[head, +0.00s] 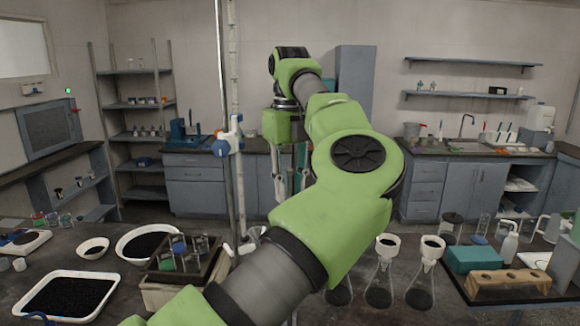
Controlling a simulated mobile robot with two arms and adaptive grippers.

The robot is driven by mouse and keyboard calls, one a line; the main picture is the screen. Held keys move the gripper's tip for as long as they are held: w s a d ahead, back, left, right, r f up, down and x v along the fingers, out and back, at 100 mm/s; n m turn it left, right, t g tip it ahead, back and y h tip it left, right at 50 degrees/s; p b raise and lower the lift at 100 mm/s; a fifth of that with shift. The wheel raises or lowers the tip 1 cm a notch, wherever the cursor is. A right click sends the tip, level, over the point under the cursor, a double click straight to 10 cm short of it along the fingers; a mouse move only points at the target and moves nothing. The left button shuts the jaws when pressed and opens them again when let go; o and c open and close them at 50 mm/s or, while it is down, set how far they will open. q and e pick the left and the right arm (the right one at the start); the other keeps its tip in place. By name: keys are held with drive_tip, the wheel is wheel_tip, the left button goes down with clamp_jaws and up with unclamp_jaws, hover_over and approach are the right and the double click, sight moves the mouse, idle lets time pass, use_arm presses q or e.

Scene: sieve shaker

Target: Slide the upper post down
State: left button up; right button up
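A tall thin upright post (219,50) rises left of centre, beside a thicker pale upright (233,62). A white and blue clamp (228,138) with an orange part sits partway up them. Their lower ends are partly hidden near a wooden-framed stand (160,290) on the bench. My green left arm comes in from the lower left, crosses the middle and bends back. My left gripper (289,178) hangs down right of the posts, partly hidden by my own arm. Its fingers are too obscured to judge, and no contact with a post shows. My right gripper is out of view.
The dark bench (100,238) holds trays of black grains (66,296) at left. Flasks with white funnels (387,246), a teal box (474,259) and a wooden rack (508,279) crowd the right. Cabinets and a sink line the back wall.

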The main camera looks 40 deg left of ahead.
use_arm(q)
wheel_tip(320, 180, up, 7)
drive_tip(key=shift+f, duration=0.1)
idle(0.7)
